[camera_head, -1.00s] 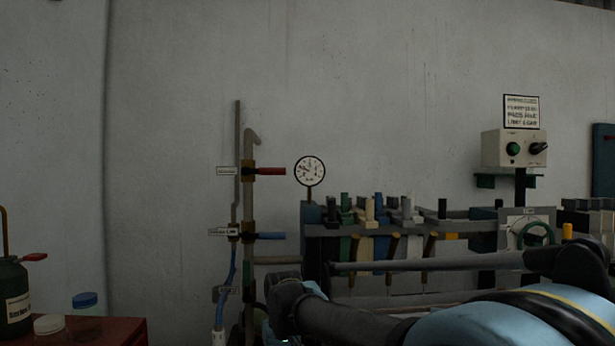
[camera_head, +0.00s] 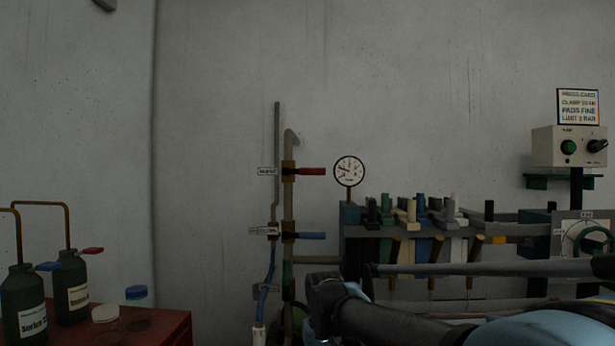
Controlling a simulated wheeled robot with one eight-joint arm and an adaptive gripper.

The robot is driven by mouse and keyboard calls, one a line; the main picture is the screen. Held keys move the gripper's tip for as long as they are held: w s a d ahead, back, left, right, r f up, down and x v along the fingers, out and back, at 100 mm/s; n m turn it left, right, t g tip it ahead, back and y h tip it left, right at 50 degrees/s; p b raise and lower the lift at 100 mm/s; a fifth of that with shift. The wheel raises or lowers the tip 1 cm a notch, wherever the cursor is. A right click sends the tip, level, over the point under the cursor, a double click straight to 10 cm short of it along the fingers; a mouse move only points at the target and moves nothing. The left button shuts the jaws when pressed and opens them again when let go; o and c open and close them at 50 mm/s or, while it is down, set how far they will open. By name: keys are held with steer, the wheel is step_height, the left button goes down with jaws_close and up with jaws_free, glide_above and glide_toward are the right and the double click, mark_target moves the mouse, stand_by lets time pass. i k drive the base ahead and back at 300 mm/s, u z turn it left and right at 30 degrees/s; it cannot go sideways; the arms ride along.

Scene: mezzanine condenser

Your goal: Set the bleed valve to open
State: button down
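A vertical pipe stand (camera_head: 288,215) rises against the wall left of centre. Its upper valve has a red lever (camera_head: 312,171) and a small label (camera_head: 267,171). Its middle valve has a blue lever (camera_head: 312,236) and another label (camera_head: 263,231). Both levers point right, roughly level, across the upright pipe. The labels are too blurred for me to tell which valve is the bleed valve. A lower label (camera_head: 267,291) sits by the blue hose. My arm's dark links cross the lower right; my gripper's fingers do not show.
A round gauge (camera_head: 349,171) stands right of the pipes. A rack of coloured clamps (camera_head: 405,230) and a control box (camera_head: 570,147) are further right. A red cabinet (camera_head: 175,325) with dark bottles (camera_head: 70,288) stands lower left. The wall above is bare.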

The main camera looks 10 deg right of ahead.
mark_target(308, 171)
steer(key=u, duration=0.45)
steer(key=k, duration=1.5)
steer(key=z, duration=0.4)
steer(key=i, duration=1)
steer(key=u, duration=0.05)
